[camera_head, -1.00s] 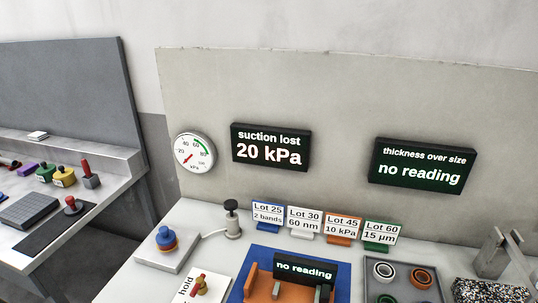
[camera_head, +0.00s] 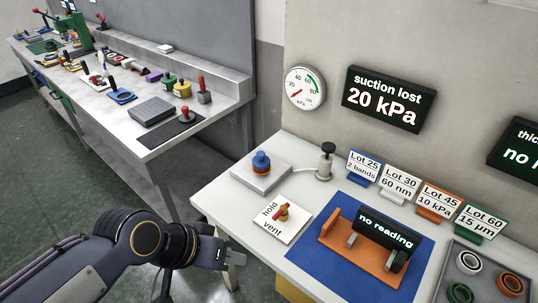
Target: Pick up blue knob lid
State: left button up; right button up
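The blue knob lid (camera_head: 261,162) sits on a pale square block at the back left of the near table. It is a round blue piece with a small knob on top, and an orange-yellow ring shows beneath it. My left gripper (camera_head: 238,258) is at the table's left front edge, lower in the picture than the lid and well apart from it. Its fingers are small and seen partly side-on, so I cannot tell whether they are open. My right gripper is not in view.
A hold/vent valve plate (camera_head: 282,219) lies in front of the block. A black-topped fitting (camera_head: 326,160) with a hose stands to its right. A blue mat (camera_head: 312,251) bears an orange gauge stand (camera_head: 340,243). Lot cards (camera_head: 400,182) line the back. Another bench (camera_head: 150,140) stands left.

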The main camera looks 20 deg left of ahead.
aim_at(261, 160)
jog(key=i+j, duration=0.1)
jog(key=j, duration=0.35)
jog(key=i+j, duration=0.1)
jog(key=j, duration=0.35)
jog(key=i+j, duration=0.15)
jog(key=j, duration=0.3)
jog(key=i+j, duration=0.1)
jog(key=j, duration=0.35)
jog(key=i+j, duration=0.1)
jog(key=j, duration=0.35)
jog(key=i+j, duration=0.1)
jog(key=j, duration=0.35)
jog(key=j+z, duration=0.15)
jog(key=z, duration=0.25)
jog(key=j+z, duration=0.15)
jog(key=z, duration=0.25)
jog(key=j+z, duration=0.2)
jog(key=z, duration=0.15)
jog(key=j+z, duration=0.15)
jog(key=z, duration=1.3)
